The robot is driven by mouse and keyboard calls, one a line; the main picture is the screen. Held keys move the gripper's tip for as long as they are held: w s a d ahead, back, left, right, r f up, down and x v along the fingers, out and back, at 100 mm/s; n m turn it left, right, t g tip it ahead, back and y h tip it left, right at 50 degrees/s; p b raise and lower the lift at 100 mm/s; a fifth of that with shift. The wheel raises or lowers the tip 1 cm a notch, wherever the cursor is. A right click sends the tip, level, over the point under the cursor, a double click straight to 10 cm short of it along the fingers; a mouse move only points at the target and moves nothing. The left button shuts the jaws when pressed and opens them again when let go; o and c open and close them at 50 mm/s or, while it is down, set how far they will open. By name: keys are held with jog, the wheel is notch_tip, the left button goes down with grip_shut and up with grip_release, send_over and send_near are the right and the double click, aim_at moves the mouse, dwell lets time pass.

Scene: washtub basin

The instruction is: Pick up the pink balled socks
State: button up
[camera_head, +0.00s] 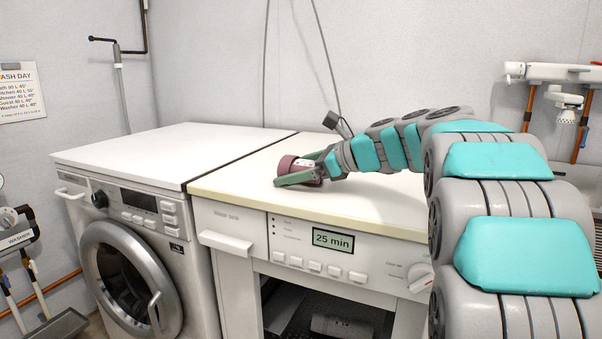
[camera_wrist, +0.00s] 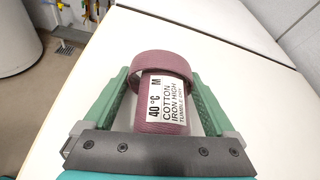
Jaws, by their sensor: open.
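The pink balled socks (camera_wrist: 165,65) lie on the white machine top, a mauve roll with a folded cuff at the far end. A white care label on them reads 40 °C, cotton, iron high. In the head view the socks (camera_head: 286,164) show just behind my gripper's near finger. My gripper (camera_head: 296,172) is open, low over the top. In the wrist view my gripper (camera_wrist: 160,78) has one green finger on each side of the socks. I cannot tell whether either finger touches them.
The socks rest on the machine (camera_head: 370,205) with a 25 min display and an open front. A washing machine (camera_head: 130,260) with a round door stands to its left, its top (camera_head: 165,148) bare. Taps and pipes (camera_head: 560,85) are on the back wall at right.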

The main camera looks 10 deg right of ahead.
jog(key=c, duration=1)
